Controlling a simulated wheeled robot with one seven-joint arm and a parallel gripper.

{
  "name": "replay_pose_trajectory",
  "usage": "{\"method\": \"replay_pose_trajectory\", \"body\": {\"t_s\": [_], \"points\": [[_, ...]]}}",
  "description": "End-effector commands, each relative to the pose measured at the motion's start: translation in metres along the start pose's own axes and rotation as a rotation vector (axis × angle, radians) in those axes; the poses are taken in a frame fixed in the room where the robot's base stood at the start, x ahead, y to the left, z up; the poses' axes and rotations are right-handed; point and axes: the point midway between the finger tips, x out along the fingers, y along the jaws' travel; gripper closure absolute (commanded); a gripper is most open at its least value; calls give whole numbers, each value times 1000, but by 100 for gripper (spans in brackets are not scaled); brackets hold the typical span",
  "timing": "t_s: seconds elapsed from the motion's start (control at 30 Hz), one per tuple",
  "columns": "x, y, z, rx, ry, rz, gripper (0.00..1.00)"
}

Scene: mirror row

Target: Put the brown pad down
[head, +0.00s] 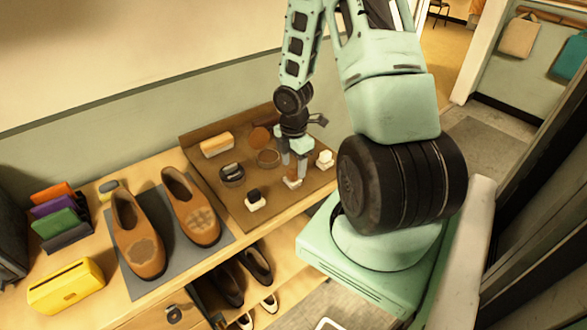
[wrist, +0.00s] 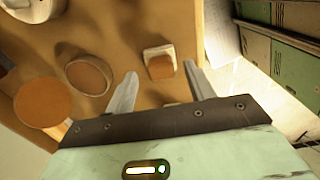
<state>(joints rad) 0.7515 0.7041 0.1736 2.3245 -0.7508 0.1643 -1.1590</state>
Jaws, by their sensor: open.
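The brown pad (head: 291,181) sits on a small pale block on the brown tray (head: 238,205). In the wrist view the brown pad (wrist: 161,68) shows with its pale base, between the tips of my two fingers. My gripper (head: 293,158) points down over the tray, with its fingers at the pad. In the wrist view my gripper (wrist: 160,82) is open, with gaps between the fingers and the pad.
Brown shoes (head: 138,236) stand on a grey mat at left. Bare tray lies between the blocks.

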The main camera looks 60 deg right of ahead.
Motion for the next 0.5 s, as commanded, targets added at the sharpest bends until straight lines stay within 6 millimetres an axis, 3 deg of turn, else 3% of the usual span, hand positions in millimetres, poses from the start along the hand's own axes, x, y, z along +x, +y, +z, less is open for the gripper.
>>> {"method": "replay_pose_trajectory", "body": {"t_s": [0.03,0.2,0.5], "points": [[-15,1,1,4,-1,6,46],[-52,1,1,4,-1,5,46],[-90,0,0,0,-1,1,46]]}}
